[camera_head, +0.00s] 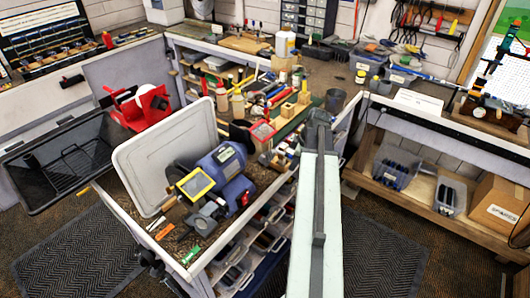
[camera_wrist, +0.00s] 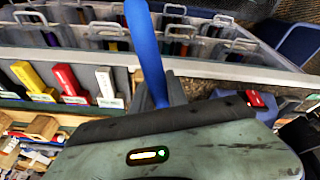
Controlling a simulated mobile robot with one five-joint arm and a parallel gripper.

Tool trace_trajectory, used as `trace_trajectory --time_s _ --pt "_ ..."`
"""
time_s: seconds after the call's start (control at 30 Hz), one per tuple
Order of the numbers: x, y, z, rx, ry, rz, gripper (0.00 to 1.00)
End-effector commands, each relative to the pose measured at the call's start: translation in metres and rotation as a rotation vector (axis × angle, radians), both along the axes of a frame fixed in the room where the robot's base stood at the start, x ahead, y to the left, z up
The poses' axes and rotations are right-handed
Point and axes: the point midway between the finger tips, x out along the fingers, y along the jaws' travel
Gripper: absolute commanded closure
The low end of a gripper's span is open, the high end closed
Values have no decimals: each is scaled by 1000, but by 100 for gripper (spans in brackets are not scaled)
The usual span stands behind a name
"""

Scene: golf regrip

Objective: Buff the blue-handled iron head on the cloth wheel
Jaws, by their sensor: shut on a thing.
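A blue handle (camera_wrist: 147,50) rises from my gripper (camera_wrist: 164,95) in the wrist view, tilted slightly left, with its lower end hidden behind my wrist. My gripper is shut on it. The iron's head is not visible in either view. In the head view my arm reaches up the middle of the picture, and the gripper and handle cannot be made out at its far end. A blue bench machine (camera_head: 222,165) with yellow-framed shields (camera_head: 195,183) stands on the bench left of my arm. I cannot clearly make out its cloth wheel.
A grey upright panel (camera_head: 165,150) stands left of the machine. A black bin (camera_head: 60,165) and a red machine (camera_head: 145,105) are further left. In the wrist view, yellow (camera_wrist: 28,76), red (camera_wrist: 68,82) and white blocks stand before grey handled bins (camera_wrist: 110,38). Tools crowd the back bench.

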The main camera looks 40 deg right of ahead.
Motion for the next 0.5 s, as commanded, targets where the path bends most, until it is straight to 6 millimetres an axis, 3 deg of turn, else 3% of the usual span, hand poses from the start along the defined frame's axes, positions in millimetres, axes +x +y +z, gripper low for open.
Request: trace_trajectory --time_s 0.5 --pt "4 1 0 1 -1 0 100"
